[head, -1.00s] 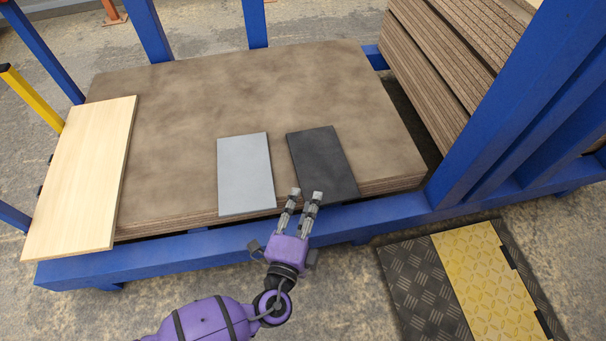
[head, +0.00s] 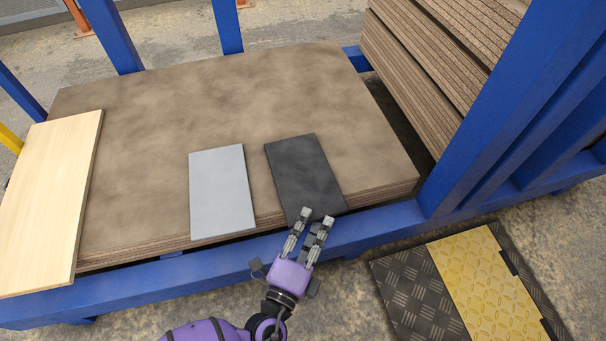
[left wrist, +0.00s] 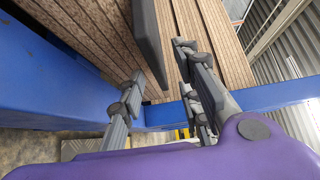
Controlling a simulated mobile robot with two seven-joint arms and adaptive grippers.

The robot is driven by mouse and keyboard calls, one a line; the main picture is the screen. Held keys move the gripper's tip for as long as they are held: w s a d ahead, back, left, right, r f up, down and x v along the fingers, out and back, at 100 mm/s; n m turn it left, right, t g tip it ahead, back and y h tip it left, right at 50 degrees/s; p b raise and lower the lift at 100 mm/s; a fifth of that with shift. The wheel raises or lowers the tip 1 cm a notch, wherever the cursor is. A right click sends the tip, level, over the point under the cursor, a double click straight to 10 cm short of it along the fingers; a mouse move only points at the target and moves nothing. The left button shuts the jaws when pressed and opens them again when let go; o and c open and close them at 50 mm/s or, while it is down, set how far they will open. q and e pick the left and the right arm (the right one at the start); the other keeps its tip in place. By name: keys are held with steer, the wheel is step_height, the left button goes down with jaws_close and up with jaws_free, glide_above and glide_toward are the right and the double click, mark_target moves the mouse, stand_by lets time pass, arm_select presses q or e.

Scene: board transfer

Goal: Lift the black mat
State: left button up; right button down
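The black mat (head: 303,175) lies on the brown board stack, its near edge at the stack's front edge. My left gripper (head: 317,215) is at that near edge, its fingers apart and its tips overlapping the mat's near end in the head view. In the left wrist view the mat (left wrist: 147,35) shows edge-on, between the two open fingertips (left wrist: 161,62) in the picture, with gaps on both sides. I see no grip on it. My right gripper is not in view.
A grey mat (head: 221,192) lies just left of the black one. A pale wooden board (head: 48,200) lies at the far left of the brown stack (head: 220,95). Blue frame bars (head: 400,218) run along the front and right. A black and yellow ramp (head: 480,280) stands on the floor.

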mark_target(319, 211)
arm_select(q)
steer(key=b+x, duration=0.1)
steer(key=x, duration=0.3)
steer(key=shift+w+a+f+b, duration=0.1)
steer(key=shift+w+f+b, duration=0.05)
steer(key=shift+w+b, duration=0.25)
steer(key=shift+s, duration=0.1)
jaws_close()
